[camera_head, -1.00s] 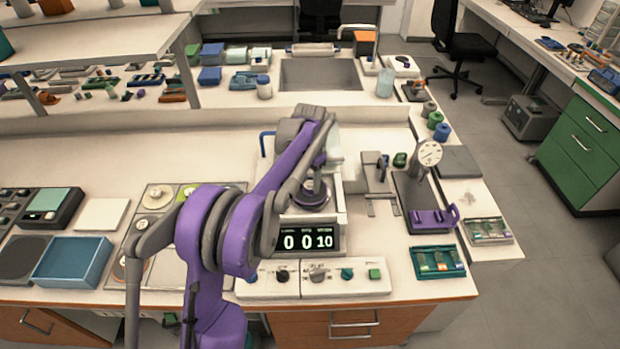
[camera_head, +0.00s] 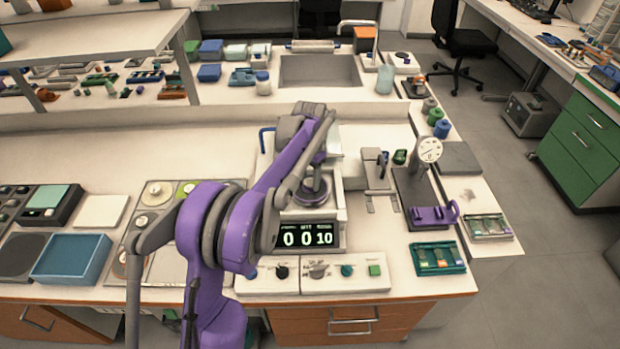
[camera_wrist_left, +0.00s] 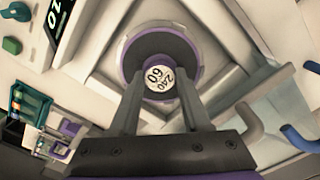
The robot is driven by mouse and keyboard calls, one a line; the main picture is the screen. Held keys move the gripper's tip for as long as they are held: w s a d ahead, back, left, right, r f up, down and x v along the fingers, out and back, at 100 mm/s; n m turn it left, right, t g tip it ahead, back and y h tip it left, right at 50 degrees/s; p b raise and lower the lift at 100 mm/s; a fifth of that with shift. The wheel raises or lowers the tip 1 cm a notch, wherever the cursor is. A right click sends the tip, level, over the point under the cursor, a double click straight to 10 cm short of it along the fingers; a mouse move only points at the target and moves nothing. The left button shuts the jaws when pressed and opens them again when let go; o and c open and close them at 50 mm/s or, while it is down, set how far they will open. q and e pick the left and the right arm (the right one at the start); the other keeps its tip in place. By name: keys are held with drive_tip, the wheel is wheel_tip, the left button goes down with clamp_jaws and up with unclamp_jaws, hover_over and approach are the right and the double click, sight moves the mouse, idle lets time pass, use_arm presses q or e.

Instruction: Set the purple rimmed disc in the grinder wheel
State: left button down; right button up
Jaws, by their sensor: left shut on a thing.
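The purple rimmed disc (camera_head: 311,194) sits at the top of the grinder (camera_head: 336,214), whose front display reads 0 0 10. In the left wrist view the dark disc (camera_wrist_left: 160,46) has a purple edge and a pale round label with 240 and 60. My left gripper (camera_wrist_left: 160,84) is shut on the disc's labelled centre, one finger on each side. In the head view my arm hides much of the grinder and the fingers. The grinder wheel under the disc is hidden; I cannot tell whether the disc rests fully on it. My right gripper is not in view.
A control box (camera_head: 340,275) with knobs stands in front of the grinder. A dial gauge stand (camera_head: 428,152) and a purple cradle (camera_head: 433,216) are to the right, with a teal tray (camera_head: 437,258) in front. A blue tray (camera_head: 71,259) lies at left.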

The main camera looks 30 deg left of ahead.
use_arm(q)
drive_tip(key=shift+f, duration=0.15)
drive_tip(key=shift+c, duration=1.4)
unclamp_jaws()
wheel_tip(320, 180, up, 11)
drive_tip(key=shift+d, duration=0.1)
drive_tip(key=s+d+r+t, duration=0.1)
drive_tip(key=s+d, duration=0.5)
drive_tip(key=s, duration=0.1)
drive_tip(key=s+d+f+n+t, duration=0.1)
drive_tip(key=s+d+f, duration=0.2)
drive_tip(key=s, duration=0.4)
drive_tip(key=s+d+f+t, duration=0.2)
drive_tip(key=s+d+f, duration=0.1)
drive_tip(key=s, duration=0.4)
drive_tip(key=s+d+f+n+t, duration=0.1)
drive_tip(key=s+d+f, duration=0.2)
drive_tip(key=s, duration=0.5)
drive_tip(key=shift+f+n+p, duration=0.3)
drive_tip(key=shift+f, duration=0.05)
